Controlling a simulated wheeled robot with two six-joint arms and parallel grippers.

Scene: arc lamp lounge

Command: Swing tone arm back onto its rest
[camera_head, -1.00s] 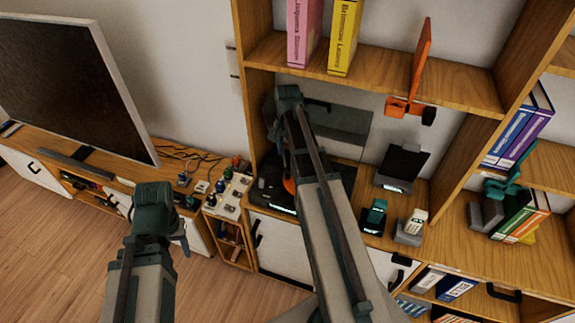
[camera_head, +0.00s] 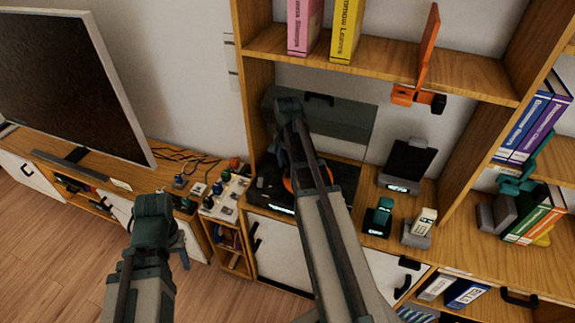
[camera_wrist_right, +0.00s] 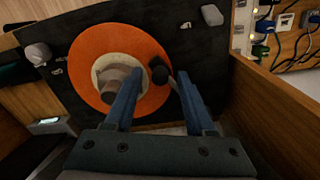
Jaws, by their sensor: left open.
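The turntable is a black deck (camera_wrist_right: 215,50) with an orange record (camera_wrist_right: 88,45) and a pale centre in the right wrist view. In the head view, its deck (camera_head: 268,190) is in the shelf bay, partly hidden by my right arm. A dark knob (camera_wrist_right: 158,72) with a short grey rod, apparently part of the tone arm, lies at the record's right edge. My right gripper (camera_wrist_right: 159,74) is open over the deck, blue fingers either side of the knob; contact cannot be told. My left gripper (camera_head: 178,248) is open and empty, low in front of the cabinet.
A raised dark lid (camera_head: 345,125) stands behind the turntable. A wooden side panel (camera_wrist_right: 275,95) closes off the bay. A panel with several knobs (camera_head: 225,195) is left of it. A black stand (camera_head: 407,162) and small devices (camera_head: 420,225) are on the right. An orange bracket (camera_head: 420,95) hangs above.

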